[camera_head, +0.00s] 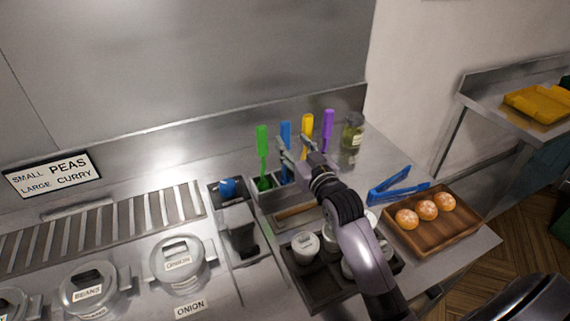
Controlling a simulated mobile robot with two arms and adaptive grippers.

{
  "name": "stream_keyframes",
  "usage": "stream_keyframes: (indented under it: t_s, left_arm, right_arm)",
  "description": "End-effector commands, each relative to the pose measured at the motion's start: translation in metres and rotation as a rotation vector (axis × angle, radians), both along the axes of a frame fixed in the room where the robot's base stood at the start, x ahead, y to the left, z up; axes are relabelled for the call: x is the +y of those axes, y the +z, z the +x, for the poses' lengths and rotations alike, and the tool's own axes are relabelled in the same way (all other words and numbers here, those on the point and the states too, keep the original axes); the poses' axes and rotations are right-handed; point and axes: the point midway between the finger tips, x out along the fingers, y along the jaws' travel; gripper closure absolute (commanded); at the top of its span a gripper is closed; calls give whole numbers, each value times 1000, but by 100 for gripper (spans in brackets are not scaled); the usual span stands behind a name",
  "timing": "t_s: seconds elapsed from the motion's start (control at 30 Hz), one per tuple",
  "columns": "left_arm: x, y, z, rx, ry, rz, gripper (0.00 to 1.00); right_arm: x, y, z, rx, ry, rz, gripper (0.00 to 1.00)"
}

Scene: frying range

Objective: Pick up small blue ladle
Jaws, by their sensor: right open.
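Several upright handles stand in a metal holder (268,198) at the back of the counter: green (262,140), blue (286,132), yellow (306,124) and purple (327,125). The blue handle appears to be the small blue ladle; its lower end is hidden in the holder and behind my gripper. My right gripper (294,148) is open, with its fingers close in front of the blue and yellow handles. I cannot tell whether it touches either one. My left gripper is not in view.
A dark container with a blue item (228,187) stands left of the holder. A jar (352,132) stands right of the handles. Blue tongs (400,188) and a wooden tray (465,219) with orange balls lie to the right. Lidded pots (178,262) are at left.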

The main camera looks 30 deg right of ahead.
Motion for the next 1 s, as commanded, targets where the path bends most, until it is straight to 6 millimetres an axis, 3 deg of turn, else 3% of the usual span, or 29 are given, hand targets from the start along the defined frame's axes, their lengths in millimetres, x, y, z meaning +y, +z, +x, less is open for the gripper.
stream_keyframes:
  t_s: [0.27, 0.6, 0.9, 1.0]
  left_arm:
    - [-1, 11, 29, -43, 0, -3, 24]
    - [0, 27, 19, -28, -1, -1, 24]
    - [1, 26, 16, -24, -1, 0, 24]
    - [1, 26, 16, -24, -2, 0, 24]
  right_arm:
    - [-2, 1, 20, 1, 0, 1, 53]
    - [-8, 1, 61, 2, 0, 1, 53]
    - [-9, -1, 65, 1, 0, 0, 53]
    - [-9, -1, 65, 1, 0, 0, 60]
